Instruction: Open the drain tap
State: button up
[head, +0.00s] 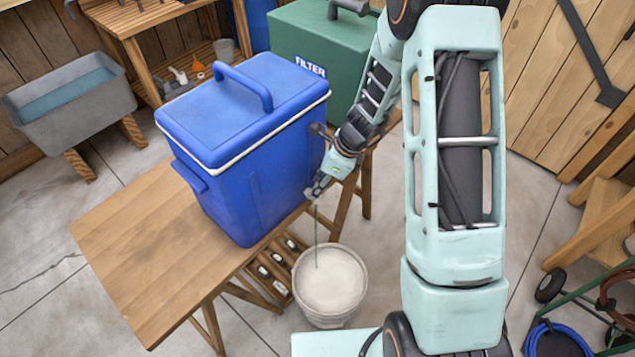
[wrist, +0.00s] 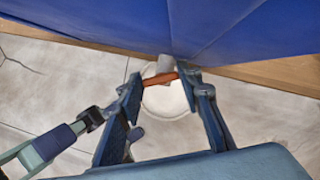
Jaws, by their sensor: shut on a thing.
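A blue cooler (head: 240,160) with its lid shut stands on the wooden table (head: 130,250). In the wrist view a pale grey tap (wrist: 165,63) sticks out from the cooler's blue wall and has an orange-red lever (wrist: 160,79). My gripper (head: 318,190) is low at the cooler's right side; in the wrist view its two fingers are on either end of the lever, shut on it. The tap is hidden by my gripper in the head view. A bucket (head: 330,312) stands below, and a thin greenish line, seemingly a liquid stream, runs from under my gripper into it.
A green box marked FILTER (head: 325,50) stands behind the cooler. A grey trough (head: 70,100) and a wooden bench are at the back left. A green cart with blue hose (head: 555,340) is at the lower right. The floor right of the bucket is partly hidden by my arm.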

jog(key=shift+n, duration=0.4)
jog(key=o, duration=1.2)
jog(key=shift+c, duration=0.2)
jog(key=w+v, duration=0.1)
jog(key=v, duration=0.7)
jog(key=shift+s, duration=0.45)
jog(key=shift+c, duration=0.2)
